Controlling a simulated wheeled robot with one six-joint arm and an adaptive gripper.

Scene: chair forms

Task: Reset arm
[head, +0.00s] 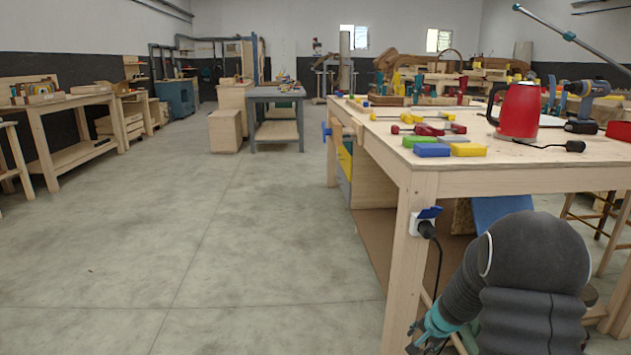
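My arm, dark grey, shows at the lower right, folded low in front of the wooden workbench (520,183). Its rounded joint stands in front of the bench's underside. My gripper (428,332), with teal and dark parts, is at the arm's lower left end, near the bottom edge of the picture and close to the bench's front leg. Its fingers are small and partly cut off, so I cannot tell if they are open or hold anything.
On the bench are a red kettle (518,111), blue (432,151) and yellow (468,150) blocks, clamps and a drill (583,103). A black plug (427,229) sits in a socket on the bench leg, its cable hanging near my gripper. Open concrete floor (200,240) lies left.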

